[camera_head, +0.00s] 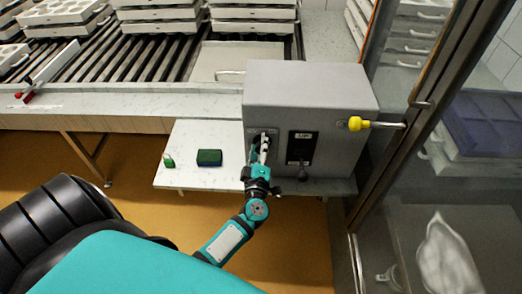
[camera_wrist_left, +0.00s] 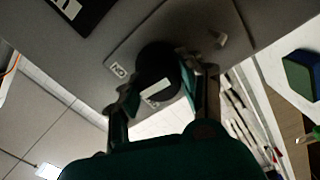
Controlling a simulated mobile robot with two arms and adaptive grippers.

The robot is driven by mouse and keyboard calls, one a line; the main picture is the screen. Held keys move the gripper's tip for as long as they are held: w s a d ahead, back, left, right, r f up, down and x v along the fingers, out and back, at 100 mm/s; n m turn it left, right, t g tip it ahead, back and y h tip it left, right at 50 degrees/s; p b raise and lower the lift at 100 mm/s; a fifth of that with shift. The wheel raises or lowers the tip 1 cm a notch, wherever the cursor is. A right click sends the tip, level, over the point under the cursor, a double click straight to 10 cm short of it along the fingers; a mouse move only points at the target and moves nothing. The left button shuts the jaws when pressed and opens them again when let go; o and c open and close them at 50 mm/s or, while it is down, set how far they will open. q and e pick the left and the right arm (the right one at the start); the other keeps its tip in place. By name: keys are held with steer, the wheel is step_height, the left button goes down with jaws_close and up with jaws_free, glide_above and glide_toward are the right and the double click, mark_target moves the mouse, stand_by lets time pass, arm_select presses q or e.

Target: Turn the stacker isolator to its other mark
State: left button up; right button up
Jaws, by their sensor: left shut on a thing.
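The stacker isolator is a round black knob (camera_wrist_left: 156,62) with a white bar on it, set on a grey plate (camera_wrist_left: 190,25) on the front of the grey control box (camera_head: 310,85). My left gripper (camera_head: 263,150) is in front of the box's left part, its fingers on either side of the knob and shut on it. In the left wrist view the fingers (camera_wrist_left: 160,93) flank the knob. A small white label (camera_wrist_left: 118,70) is beside the knob; its character is too small to read surely. In the head view the gripper mostly hides the knob. My right gripper is not in view.
A black labelled panel (camera_head: 302,146) and a yellow knob (camera_head: 355,124) are on the box. A metal-framed glass door (camera_head: 425,110) stands at the right.

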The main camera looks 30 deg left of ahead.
arm_select(q)
steer(key=n+b, duration=0.2)
steer(key=n, duration=0.3)
steer(key=shift+a+n+y+b, duration=0.1)
steer(key=shift+n+y+b, duration=0.2)
steer(key=shift+n, duration=0.1)
steer(key=shift+r+n+b, duration=0.15)
steer(key=shift+n+b, duration=0.85)
steer(key=shift+n, duration=1.3)
steer(key=shift+w, duration=0.1)
steer(key=o, duration=1.2)
steer(key=shift+f, duration=0.2)
steer(key=v, duration=1.2)
